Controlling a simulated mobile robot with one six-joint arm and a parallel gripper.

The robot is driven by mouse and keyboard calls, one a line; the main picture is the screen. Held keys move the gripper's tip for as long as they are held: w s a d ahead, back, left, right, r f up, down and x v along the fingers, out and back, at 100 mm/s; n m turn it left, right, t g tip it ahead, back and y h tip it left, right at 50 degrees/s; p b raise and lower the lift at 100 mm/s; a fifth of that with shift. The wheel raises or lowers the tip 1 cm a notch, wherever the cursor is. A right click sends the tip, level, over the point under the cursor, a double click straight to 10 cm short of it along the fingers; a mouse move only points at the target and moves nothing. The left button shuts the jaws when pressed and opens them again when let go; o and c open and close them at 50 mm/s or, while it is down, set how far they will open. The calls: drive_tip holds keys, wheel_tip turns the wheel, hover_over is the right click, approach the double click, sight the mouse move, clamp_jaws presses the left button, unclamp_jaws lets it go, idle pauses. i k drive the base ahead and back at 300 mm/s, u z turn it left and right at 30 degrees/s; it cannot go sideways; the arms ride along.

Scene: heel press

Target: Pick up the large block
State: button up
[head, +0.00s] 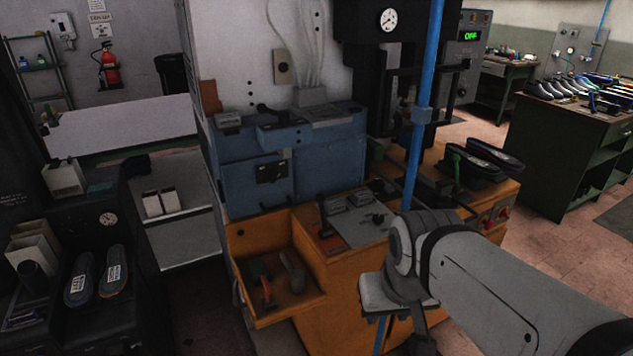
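No block is clearly marked as the large block. Two small pale upright blocks, a left one (152,205) and a right one (169,201), stand side by side on a grey shelf at the left. A bigger pale box-like piece (65,178) sits on the dark machine at the far left. I cannot tell which of these, if any, is the large block. My grey arm enters from the lower right and bends down near the orange bench. My gripper's fingers do not show; the arm's lower end runs out of the bottom of the head view.
An orange bench (345,290) with an open tray (262,318) holding tools stands in front. A blue vertical pole (424,75) rises behind my arm. Dark shoe forms (496,158) lie on the bench's right. Reddish floor (560,230) is open at the right.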

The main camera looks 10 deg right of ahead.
sight(335, 204)
drive_tip(key=i, duration=1.25)
drive_tip(key=z, duration=0.05)
